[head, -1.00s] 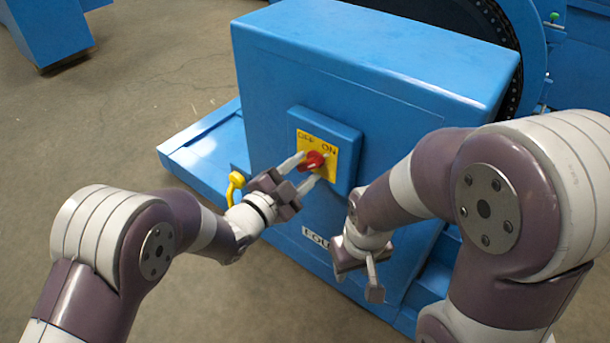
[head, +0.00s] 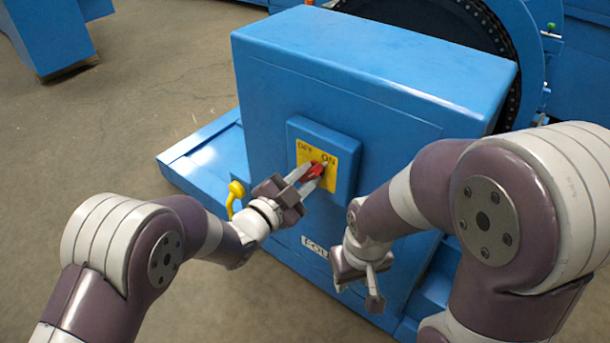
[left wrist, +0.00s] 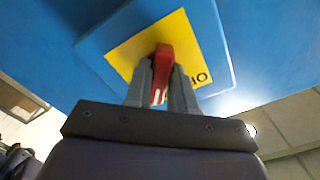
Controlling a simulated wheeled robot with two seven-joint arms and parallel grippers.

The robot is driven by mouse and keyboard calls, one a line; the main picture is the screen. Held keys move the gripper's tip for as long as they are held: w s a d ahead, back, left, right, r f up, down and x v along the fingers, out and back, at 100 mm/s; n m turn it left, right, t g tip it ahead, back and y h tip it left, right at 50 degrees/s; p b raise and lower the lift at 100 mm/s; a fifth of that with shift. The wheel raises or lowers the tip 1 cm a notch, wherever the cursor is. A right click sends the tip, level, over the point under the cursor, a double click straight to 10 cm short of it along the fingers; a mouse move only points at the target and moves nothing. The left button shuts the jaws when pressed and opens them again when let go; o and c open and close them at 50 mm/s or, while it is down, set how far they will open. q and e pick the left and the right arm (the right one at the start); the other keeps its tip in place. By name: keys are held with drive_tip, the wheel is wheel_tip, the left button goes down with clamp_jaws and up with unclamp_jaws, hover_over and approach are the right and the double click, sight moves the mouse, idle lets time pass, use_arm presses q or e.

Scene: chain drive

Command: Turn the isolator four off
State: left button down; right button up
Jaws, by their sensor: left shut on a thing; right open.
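The isolator is a blue box (head: 347,139) with a yellow plate (head: 329,153) marked OFF at left and ON at right, on the front of a blue cabinet (head: 270,90). Its red handle (head: 316,170) tilts up toward the ON side in the head view. A label (head: 315,247) below, partly hidden by my right arm, begins "FOU". My left gripper (head: 306,178) is shut on the red handle; in the left wrist view the handle (left wrist: 163,65) stands between its two fingers. My right gripper (head: 357,283) is open and empty, low in front of the cabinet.
A yellow hook-shaped part (head: 236,193) is at the cabinet's left side, close to my left wrist. A blue ledge (head: 205,160) extends left of the cabinet. A large chain wheel (head: 470,35) stands behind.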

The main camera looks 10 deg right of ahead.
use_arm(q)
drive_tip(key=n+p, duration=0.2)
drive_tip(key=n, duration=0.2)
drive_tip(key=shift+r+p, duration=0.1)
drive_tip(key=shift+p, duration=0.25)
drive_tip(key=n+p, duration=0.3)
drive_tip(key=n, duration=0.1)
drive_tip(key=shift+n, duration=0.3)
drive_tip(key=n+p, duration=0.2)
drive_tip(key=n, duration=0.2)
drive_tip(key=shift+s+n+p, duration=0.1)
drive_tip(key=shift+n+p, duration=1.1)
drive_tip(key=shift+n, duration=0.9)
drive_tip(key=shift+f, duration=0.2)
drive_tip(key=c, duration=1)
unclamp_jaws()
drive_tip(key=shift+c, duration=0.2)
